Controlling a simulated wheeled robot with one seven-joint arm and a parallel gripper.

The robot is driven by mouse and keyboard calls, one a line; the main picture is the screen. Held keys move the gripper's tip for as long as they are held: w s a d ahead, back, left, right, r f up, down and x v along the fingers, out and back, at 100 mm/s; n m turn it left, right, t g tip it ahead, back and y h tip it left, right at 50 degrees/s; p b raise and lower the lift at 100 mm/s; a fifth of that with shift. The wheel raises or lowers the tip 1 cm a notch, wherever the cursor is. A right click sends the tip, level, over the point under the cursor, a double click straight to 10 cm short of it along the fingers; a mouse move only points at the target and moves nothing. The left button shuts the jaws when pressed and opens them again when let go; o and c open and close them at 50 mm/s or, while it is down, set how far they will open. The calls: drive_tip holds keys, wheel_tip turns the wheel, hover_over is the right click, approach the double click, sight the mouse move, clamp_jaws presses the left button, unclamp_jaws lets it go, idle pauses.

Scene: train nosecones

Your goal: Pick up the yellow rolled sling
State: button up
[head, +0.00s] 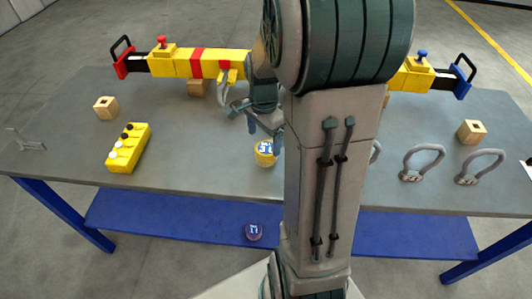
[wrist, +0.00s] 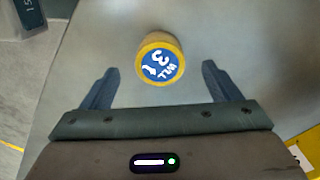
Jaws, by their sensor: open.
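The yellow rolled sling (head: 265,153) stands on the grey table, a short yellow roll with a blue-and-white marked top. In the wrist view the yellow rolled sling (wrist: 160,60) lies ahead of the fingertips, roughly centred between them, a little beyond their tips. My gripper (wrist: 156,78) is open with nothing between its fingers. In the head view my gripper (head: 265,128) hangs just behind the sling, partly covered by my arm.
The grey table (head: 75,135) holds a yellow block with black and white knobs (head: 128,148), wooden blocks (head: 106,107) (head: 471,131) and grey shackles (head: 423,162). A long yellow beam (head: 180,64) spans the back. A purple roll (head: 254,231) lies on the blue lower shelf (head: 170,222).

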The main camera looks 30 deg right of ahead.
sight(266, 147)
drive_tip(key=shift+d+f, duration=0.2)
drive_tip(key=shift+f, duration=1.15)
drive_tip(key=shift+d+f, duration=0.15)
drive_tip(key=shift+f, duration=1.2)
drive_tip(key=c, duration=1.2)
